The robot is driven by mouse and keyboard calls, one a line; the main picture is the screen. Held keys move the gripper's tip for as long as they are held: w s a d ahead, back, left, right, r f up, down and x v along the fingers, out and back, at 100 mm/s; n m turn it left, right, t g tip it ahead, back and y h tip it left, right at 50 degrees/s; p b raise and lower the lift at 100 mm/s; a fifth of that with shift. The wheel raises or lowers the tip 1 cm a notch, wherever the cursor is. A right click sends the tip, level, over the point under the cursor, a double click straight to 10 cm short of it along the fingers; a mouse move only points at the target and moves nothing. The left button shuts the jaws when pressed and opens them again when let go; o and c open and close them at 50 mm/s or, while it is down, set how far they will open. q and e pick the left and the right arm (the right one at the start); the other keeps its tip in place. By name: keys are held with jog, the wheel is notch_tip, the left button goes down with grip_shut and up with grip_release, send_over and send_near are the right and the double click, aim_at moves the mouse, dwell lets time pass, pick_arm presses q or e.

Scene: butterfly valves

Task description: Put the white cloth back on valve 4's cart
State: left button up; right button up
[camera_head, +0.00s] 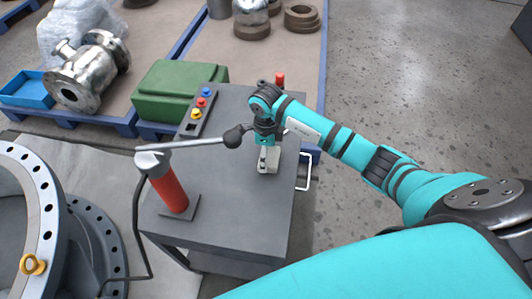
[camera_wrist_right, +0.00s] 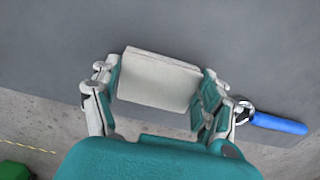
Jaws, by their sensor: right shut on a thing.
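The white cloth (camera_head: 268,163) is a small folded block over the grey top of a cart (camera_head: 240,225). My right gripper (camera_head: 266,148) reaches down from above and is shut on it. In the right wrist view the cloth (camera_wrist_right: 158,80) sits between the two fingers of my right gripper (camera_wrist_right: 160,90), with the grey cart top behind it. I cannot tell whether the cloth touches the cart top. No valve number shows on the cart. My left gripper is not in view.
A red hand pump (camera_head: 168,190) with a long lever stands on the cart's left side. A button box (camera_head: 199,108) is at its back left. A blue-handled tool (camera_wrist_right: 278,124) lies near the cloth in the right wrist view. A large flanged valve (camera_head: 45,220) stands at left.

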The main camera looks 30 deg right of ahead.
jog(key=o, duration=1)
jog(key=shift+f, duration=0.1)
notch_tip(320, 180, up, 12)
jog(key=shift+d, duration=0.1)
